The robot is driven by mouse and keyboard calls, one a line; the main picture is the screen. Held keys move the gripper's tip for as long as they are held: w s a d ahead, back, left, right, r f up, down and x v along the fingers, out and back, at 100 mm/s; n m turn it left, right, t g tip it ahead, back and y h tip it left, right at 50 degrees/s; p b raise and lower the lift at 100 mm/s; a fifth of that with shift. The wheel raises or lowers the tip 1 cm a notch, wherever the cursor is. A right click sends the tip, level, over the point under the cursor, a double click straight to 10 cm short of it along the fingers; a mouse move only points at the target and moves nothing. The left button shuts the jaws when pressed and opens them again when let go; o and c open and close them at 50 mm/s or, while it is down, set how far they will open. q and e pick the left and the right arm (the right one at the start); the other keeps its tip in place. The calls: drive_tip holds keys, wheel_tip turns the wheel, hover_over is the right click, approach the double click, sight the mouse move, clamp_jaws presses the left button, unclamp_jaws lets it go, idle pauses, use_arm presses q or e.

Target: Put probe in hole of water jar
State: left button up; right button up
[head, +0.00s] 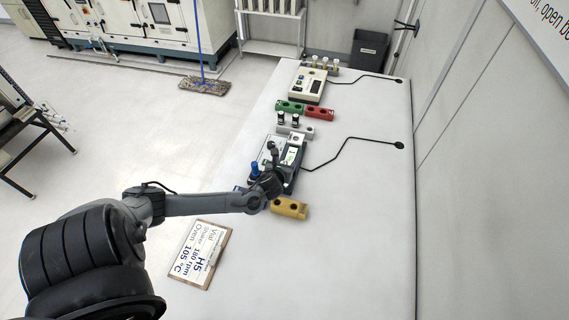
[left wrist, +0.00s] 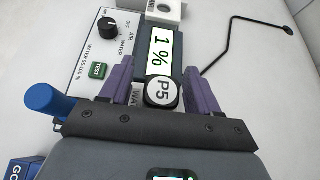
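A grey meter with a lit screen (head: 291,155) stands mid-table; its screen reads "1 %" in the left wrist view (left wrist: 160,52). I cannot tell for sure which piece is the probe or the water jar. The jar's hole is not visible. My right gripper is not in view.
A yellow block with holes (head: 289,208) lies just in front of the meter. Beyond are a white holder (head: 297,130) with black-capped vials, green (head: 289,107) and red (head: 320,113) blocks, and a second meter (head: 308,85). The table's right side is mostly clear.

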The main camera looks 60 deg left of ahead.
use_arm(q)
drive_tip(key=shift+r, duration=0.1)
drive_tip(key=shift+s+d+r, duration=0.3)
drive_tip(key=shift+s+r, duration=0.05)
drive_tip(key=shift+r, duration=0.05)
drive_tip(key=p+v, duration=0.2)
drive_tip(key=v, duration=0.8)
drive_tip(key=s+d+f+n+g+h, duration=0.1)
drive_tip(key=s+d+n+g+h, duration=0.15)
drive_tip(key=d+n, duration=0.55)
drive_tip(key=s+d+f+n+g+h, duration=0.1)
drive_tip(key=s+d+n+h, duration=0.35)
drive_tip(key=d, duration=0.75)
drive_tip(key=s+d+r+n+g+h, duration=0.1)
drive_tip(key=s+d+r+n, duration=0.5)
drive_tip(key=n, duration=0.7)
drive_tip(key=shift+d+r+g+h, duration=0.15)
drive_tip(key=shift+d+g+h, duration=0.25)
drive_tip(key=shift+d, duration=0.3)
